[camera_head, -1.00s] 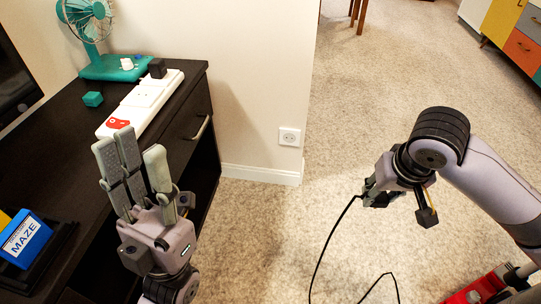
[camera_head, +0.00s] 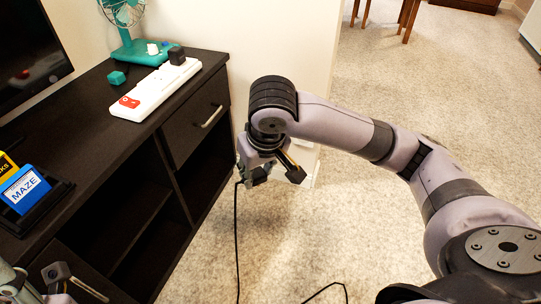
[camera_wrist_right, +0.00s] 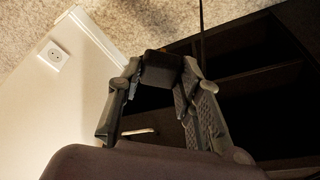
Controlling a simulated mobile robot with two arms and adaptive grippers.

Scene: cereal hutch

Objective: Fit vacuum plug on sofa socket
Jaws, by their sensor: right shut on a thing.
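My right gripper (camera_head: 262,178) is in front of the wall corner, beside the dark cabinet. In the right wrist view the fingers (camera_wrist_right: 158,88) are shut on a black plug (camera_wrist_right: 162,68). A thin black cord (camera_head: 237,230) hangs from it to the carpet. A white wall socket (camera_wrist_right: 53,56) shows at the left of the right wrist view, apart from the plug. No sofa shows. My left gripper (camera_head: 45,284) is only partly in view at the bottom left corner, its fingers not clear.
The dark cabinet (camera_head: 95,105) fills the left, with a handled drawer and open shelves.

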